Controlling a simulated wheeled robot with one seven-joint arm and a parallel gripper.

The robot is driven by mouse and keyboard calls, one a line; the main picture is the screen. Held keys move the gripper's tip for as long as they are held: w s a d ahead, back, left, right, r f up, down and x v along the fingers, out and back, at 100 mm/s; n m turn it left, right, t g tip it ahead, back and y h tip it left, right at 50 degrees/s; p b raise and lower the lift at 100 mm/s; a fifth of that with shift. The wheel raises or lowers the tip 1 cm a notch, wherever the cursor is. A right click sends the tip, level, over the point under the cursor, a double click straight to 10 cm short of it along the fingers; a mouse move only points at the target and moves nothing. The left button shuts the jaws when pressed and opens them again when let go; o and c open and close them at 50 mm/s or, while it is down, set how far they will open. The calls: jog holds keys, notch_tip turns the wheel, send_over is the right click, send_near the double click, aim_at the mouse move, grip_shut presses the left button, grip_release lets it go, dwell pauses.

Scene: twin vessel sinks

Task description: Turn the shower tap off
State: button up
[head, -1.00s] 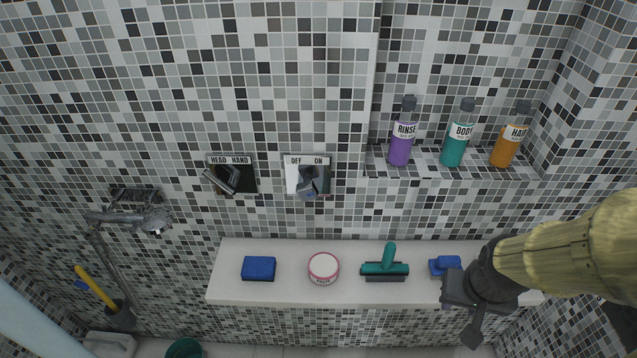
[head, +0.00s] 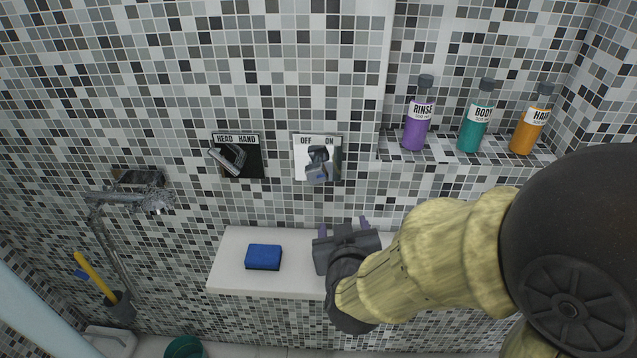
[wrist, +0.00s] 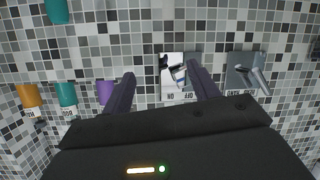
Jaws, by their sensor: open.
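In the upside-down wrist view, the tap (wrist: 178,75) lies ahead between the fingertips, nearer the right one. My gripper (wrist: 163,78) is open and empty there, apart from the tap.
A HEAD/HAND lever (head: 232,157) is left of the tap. Purple (head: 417,130), teal (head: 474,132) and orange (head: 527,133) bottles stand on a shelf to the right. A blue sponge (head: 263,257) lies on the ledge (head: 230,272). A hand shower (head: 130,199) hangs at far left.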

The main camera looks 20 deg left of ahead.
jog(key=s+a+r+n+t+b, duration=0.1)
jog(key=s+a+r+t+b, duration=0.1)
jog(key=s+a+t, duration=0.2)
jog(key=shift+s+a, duration=0.25)
jog(key=shift+a, duration=0.15)
jog(key=shift+a+r, duration=0.1)
